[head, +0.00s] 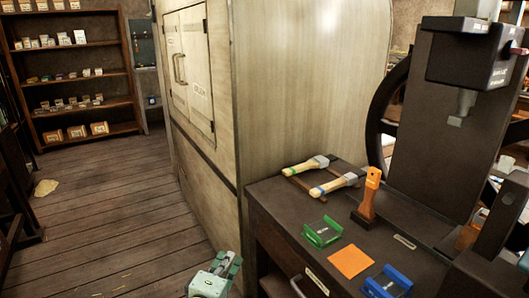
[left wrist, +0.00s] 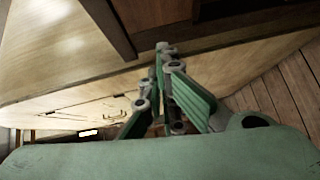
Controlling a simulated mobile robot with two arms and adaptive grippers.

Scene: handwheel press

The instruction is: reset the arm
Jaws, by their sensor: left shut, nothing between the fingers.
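My left gripper (head: 229,262) shows at the bottom edge of the head view, pale green, low in front of the dark workbench (head: 262,213) and apart from it. In the left wrist view its green fingers (left wrist: 163,50) are closed together with nothing between them. The rest of the left arm is mostly out of the picture. My right gripper is in neither view.
The dark press (head: 450,130) with its handwheel (head: 385,110) stands on the workbench. A large pale cabinet (head: 290,80) stands behind. Floor at left is open.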

